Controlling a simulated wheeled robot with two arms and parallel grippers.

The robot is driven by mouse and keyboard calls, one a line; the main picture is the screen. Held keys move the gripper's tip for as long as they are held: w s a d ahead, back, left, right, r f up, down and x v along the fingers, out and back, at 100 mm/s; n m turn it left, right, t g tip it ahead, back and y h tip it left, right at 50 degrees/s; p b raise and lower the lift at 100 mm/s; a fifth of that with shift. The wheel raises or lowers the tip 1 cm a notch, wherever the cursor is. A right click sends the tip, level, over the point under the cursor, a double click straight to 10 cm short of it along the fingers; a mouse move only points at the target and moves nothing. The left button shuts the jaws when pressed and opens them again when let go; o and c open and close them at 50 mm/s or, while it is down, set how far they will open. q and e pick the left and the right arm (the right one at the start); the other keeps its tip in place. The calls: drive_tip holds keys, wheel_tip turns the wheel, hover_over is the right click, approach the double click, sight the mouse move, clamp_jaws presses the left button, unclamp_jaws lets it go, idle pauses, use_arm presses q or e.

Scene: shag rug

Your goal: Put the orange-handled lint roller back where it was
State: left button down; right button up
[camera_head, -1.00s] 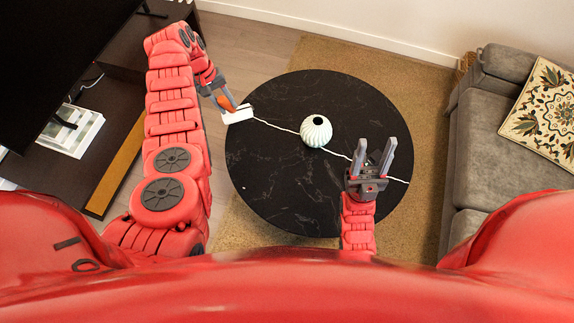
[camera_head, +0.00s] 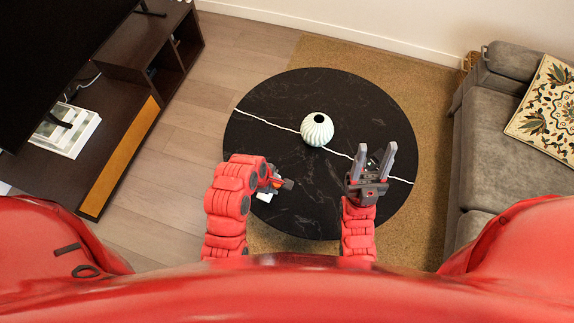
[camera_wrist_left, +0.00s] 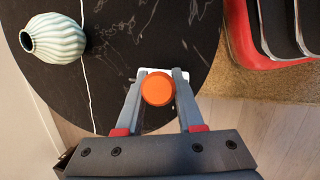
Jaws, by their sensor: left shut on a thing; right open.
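The lint roller shows in the left wrist view as a round orange handle end (camera_wrist_left: 158,88) between the fingers, with a bit of its white roller behind it. My left gripper (camera_wrist_left: 158,92) is shut on it. In the head view the left gripper (camera_head: 277,184) is folded in close to my body at the near left edge of the table, and the white roller part (camera_head: 266,197) shows below it. My right gripper (camera_head: 371,163) is open and empty over the right part of the table, fingers pointing away from me.
A round black marble table (camera_head: 290,100) with a white vein stands on a tan rug (camera_head: 432,110). A pale ribbed vase (camera_head: 317,130) stands near its middle. A grey sofa (camera_head: 490,140) is at right, a dark TV cabinet (camera_head: 110,110) with white books (camera_head: 70,135) at left.

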use_arm(q)
drive_tip(key=shift+s+r+n, duration=0.1)
drive_tip(key=shift+s+n, duration=0.3)
drive_tip(key=shift+s, duration=0.1)
drive_tip(key=shift+r, duration=0.1)
drive_tip(key=w+d+f+p, duration=0.2)
drive_tip(key=w, duration=0.5)
drive_tip(key=w+d+f+p, duration=0.1)
drive_tip(key=w+d+f, duration=0.1)
drive_tip(key=w, duration=0.6)
drive_tip(key=shift+d+f+n+p, duration=0.15)
drive_tip(key=shift+f+n+p, duration=0.2)
drive_tip(key=shift+f, duration=0.3)
